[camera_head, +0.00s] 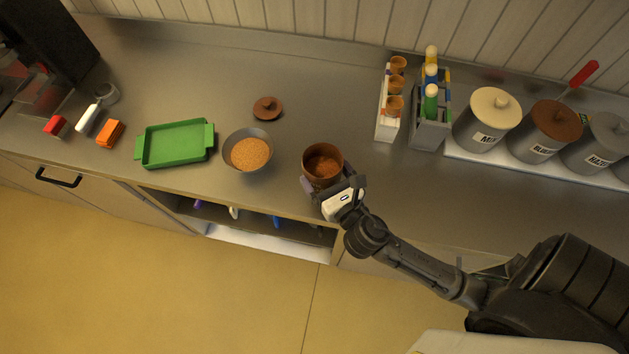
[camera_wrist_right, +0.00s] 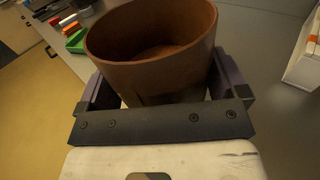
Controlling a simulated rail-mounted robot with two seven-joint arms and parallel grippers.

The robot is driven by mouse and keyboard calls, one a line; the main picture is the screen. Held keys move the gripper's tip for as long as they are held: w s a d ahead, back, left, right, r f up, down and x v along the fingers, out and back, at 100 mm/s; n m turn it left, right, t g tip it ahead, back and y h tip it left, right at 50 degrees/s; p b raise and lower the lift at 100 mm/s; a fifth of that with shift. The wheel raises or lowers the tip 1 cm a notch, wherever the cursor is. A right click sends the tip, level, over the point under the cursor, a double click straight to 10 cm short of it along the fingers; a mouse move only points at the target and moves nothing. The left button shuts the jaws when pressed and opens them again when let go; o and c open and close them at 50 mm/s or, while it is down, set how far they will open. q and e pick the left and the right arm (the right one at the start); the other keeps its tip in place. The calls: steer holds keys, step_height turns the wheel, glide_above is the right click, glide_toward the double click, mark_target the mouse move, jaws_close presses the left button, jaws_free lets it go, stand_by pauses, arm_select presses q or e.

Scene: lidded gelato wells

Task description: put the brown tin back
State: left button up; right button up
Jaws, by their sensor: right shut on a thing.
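The brown tin (camera_head: 322,158) is open at the top, with brown contents inside. It is at the front part of the counter, right of the grey bowl. My right gripper (camera_head: 325,184) is shut on the tin from the front. In the right wrist view the tin (camera_wrist_right: 150,55) sits between the two fingers of the right gripper (camera_wrist_right: 160,90), tilted in the picture. I cannot tell whether its base touches the counter. A brown lid with a knob (camera_head: 267,107) lies on the counter behind the bowl. My left gripper is not in view.
A grey bowl of orange-brown grains (camera_head: 249,152) and a green tray (camera_head: 175,144) stand to the left. A cone holder (camera_head: 388,118) and grey rack (camera_head: 430,133) stand to the right. Lidded canisters (camera_head: 483,130) line a white strip (camera_head: 470,155).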

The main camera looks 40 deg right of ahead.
mark_target(319, 161)
steer(key=d+f+h+b, duration=0.1)
steer(key=f, duration=0.1)
steer(key=s+d+f+m+h+b, duration=0.1)
steer(key=d+f+b, duration=0.1)
steer(key=s+d+f+m+h+b, duration=0.1)
steer(key=f+b, duration=0.1)
steer(key=shift+s+d+f+g, duration=0.15)
steer(key=shift+d+f+g, duration=0.15)
steer(key=shift+d+f, duration=0.05)
steer(key=d+r+m+g+h, duration=0.1)
steer(key=d+r+m+h, duration=0.15)
steer(key=d+r, duration=0.3)
steer(key=shift+n, duration=0.35)
steer(key=w+a+f+b, duration=0.1)
steer(key=w+a+f, duration=0.1)
steer(key=w, duration=0.1)
steer(key=w+a+f+b, duration=0.1)
steer(key=w+a, duration=0.1)
steer(key=w, duration=0.1)
steer(key=w+a+f, duration=0.2)
steer(key=w, duration=0.1)
steer(key=shift+f+b, duration=0.35)
steer(key=shift+b, duration=0.05)
steer(key=shift+w+a+f, duration=0.2)
steer(key=shift+w, duration=0.25)
steer(key=shift+f+b, duration=1)
steer(key=shift+f, duration=1.1)
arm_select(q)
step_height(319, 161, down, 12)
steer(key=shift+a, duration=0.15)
